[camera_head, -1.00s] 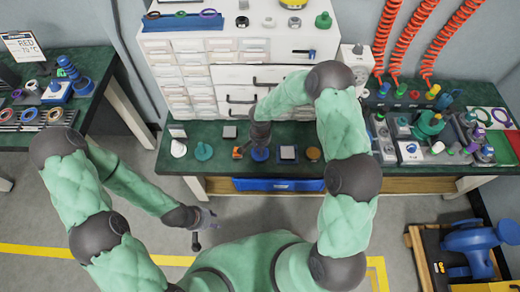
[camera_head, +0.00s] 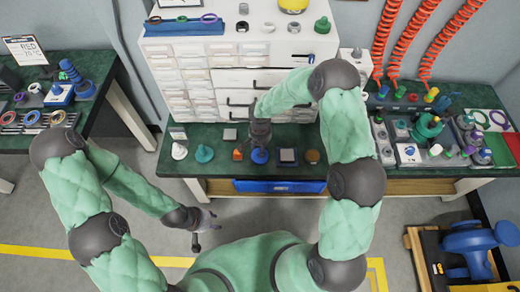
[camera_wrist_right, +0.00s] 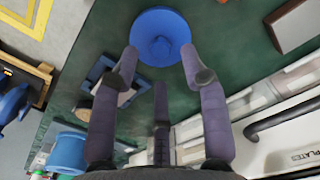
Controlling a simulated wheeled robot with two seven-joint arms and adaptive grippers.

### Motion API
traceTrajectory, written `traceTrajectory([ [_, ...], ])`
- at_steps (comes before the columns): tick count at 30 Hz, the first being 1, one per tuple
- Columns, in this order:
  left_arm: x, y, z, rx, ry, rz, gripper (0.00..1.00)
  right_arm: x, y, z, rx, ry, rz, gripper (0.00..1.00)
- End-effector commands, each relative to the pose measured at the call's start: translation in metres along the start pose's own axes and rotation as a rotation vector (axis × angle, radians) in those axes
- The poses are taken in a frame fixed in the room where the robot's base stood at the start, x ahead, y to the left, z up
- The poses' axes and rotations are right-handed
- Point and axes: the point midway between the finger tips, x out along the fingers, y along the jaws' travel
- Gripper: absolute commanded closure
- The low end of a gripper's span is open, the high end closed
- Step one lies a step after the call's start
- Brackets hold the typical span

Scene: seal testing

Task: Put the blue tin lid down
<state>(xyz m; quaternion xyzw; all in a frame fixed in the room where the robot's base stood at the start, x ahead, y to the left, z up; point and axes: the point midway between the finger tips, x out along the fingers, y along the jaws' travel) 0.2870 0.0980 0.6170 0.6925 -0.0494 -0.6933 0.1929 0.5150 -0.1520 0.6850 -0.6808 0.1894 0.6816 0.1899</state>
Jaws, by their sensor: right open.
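The blue tin lid (camera_head: 260,157), a round disc with a central knob, rests on the dark green bench top. It also shows at the top of the right wrist view (camera_wrist_right: 160,36). My right gripper (camera_head: 260,141) is directly over the lid, pointing down. In the wrist view its fingers (camera_wrist_right: 160,62) are spread apart and the lid lies beyond their tips, with green surface showing around it. The gripper appears clear of the lid. My left gripper (camera_head: 204,228) hangs low over the floor in front of the bench, its fingers apart and empty.
Close by on the bench are an orange piece (camera_head: 238,155), a teal cone (camera_head: 204,153), a white cone (camera_head: 179,151), a grey square block (camera_head: 287,157) and a brown round piece (camera_head: 312,157). A white drawer cabinet (camera_head: 230,75) stands behind.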

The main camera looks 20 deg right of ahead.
Motion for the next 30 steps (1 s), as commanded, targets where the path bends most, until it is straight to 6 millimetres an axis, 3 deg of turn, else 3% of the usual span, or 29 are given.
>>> traceTrajectory([
  [3,-0.012,0.004,0.0,0.0,0.0,0.0,0.6,-0.031,-0.001,-0.001,0.0,0.003,-0.001,0.55],
  [9,-0.022,0.008,0.001,0.0,0.0,0.0,0.6,-0.065,-0.001,-0.001,0.0,0.003,-0.002,0.55],
  [16,-0.027,0.01,0.001,0.0,0.0,0.0,0.6,-0.082,0.0,0.001,-0.003,-0.001,-0.001,0.55],
  [20,-0.027,0.01,0.001,0.0,0.0,0.0,0.6,-0.066,0.001,0.02,-0.041,-0.043,-0.032,0.55],
  [23,-0.027,0.01,0.001,0.0,0.0,0.0,0.6,-0.038,0.004,0.054,-0.106,-0.106,-0.101,0.55],
  [27,-0.027,0.01,0.001,0.0,0.0,0.0,0.6,0.002,0.013,0.118,-0.197,-0.171,-0.234,0.55],
  [30,-0.027,0.01,0.001,0.0,0.0,0.0,0.6,0.02,0.026,0.157,-0.24,-0.172,-0.304,0.55],
])
